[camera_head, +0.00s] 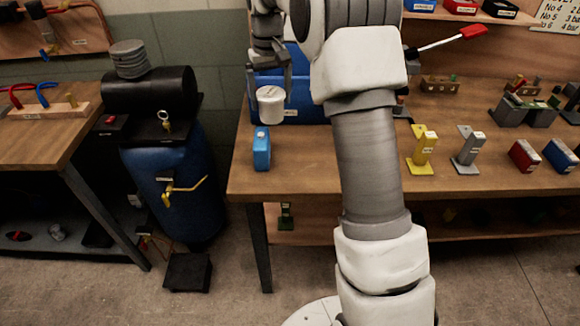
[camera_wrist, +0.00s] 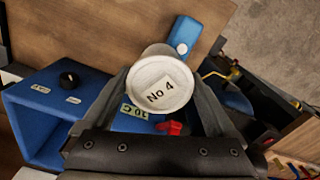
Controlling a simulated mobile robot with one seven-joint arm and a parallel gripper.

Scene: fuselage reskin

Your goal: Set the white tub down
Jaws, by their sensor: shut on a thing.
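The white tub (camera_head: 270,104) hangs in my gripper (camera_head: 270,84), near the left end of the wooden bench (camera_head: 320,180). In the wrist view the tub's lid, marked "No 4" (camera_wrist: 160,88), sits between the two fingers of my gripper (camera_wrist: 165,95), which are shut on it. In the head view the tub overlaps the front of a blue box (camera_head: 308,100); I cannot tell its exact height above the bench top.
Yellow (camera_head: 424,148) and grey (camera_head: 468,150) stands are farther right. Bench top between the bottle and my arm looks clear.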

